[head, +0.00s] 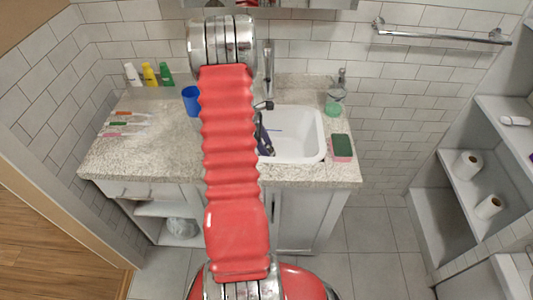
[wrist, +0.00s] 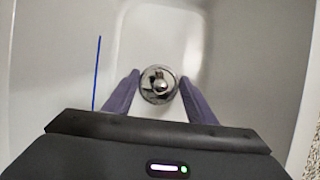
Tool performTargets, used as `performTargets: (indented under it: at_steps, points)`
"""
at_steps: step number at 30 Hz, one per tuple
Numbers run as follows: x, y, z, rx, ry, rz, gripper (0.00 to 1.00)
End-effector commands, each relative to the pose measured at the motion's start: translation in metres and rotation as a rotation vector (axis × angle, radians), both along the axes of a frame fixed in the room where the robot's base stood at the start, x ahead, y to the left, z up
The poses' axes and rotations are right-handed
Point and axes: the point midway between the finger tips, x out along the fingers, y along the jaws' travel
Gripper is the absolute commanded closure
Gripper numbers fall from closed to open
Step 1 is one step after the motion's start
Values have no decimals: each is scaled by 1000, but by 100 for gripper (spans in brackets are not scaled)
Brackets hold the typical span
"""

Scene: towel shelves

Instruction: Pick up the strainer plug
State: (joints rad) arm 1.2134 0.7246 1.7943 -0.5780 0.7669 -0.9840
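The strainer plug (wrist: 159,85) is a small round shiny metal piece with a knob in its middle, down in the white sink (head: 302,135). In the wrist view it sits between the two purple fingers of my gripper (wrist: 160,77). The fingers stand apart, one on each side of the plug, close to its rim. I cannot see clear contact. In the head view my gripper (head: 264,137) reaches down into the left part of the sink, partly hidden by my red arm; the plug is not visible there.
A thin blue stick (wrist: 97,73) is in the sink left of the gripper. A green-and-pink sponge (head: 341,148) and a soap bottle (head: 334,102) are right of the sink. A blue cup (head: 190,101) is at the left. The faucet (head: 264,104) is behind.

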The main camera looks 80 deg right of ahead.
Motion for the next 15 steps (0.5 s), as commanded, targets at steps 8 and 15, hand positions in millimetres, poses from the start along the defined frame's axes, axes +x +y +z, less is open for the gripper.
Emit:
performTargets:
  at_steps: [8, 15]
  points:
    - [0, 0, 0, 0, 0, 0, 72]
    - [0, -1, 10, -3, -1, 0, 72]
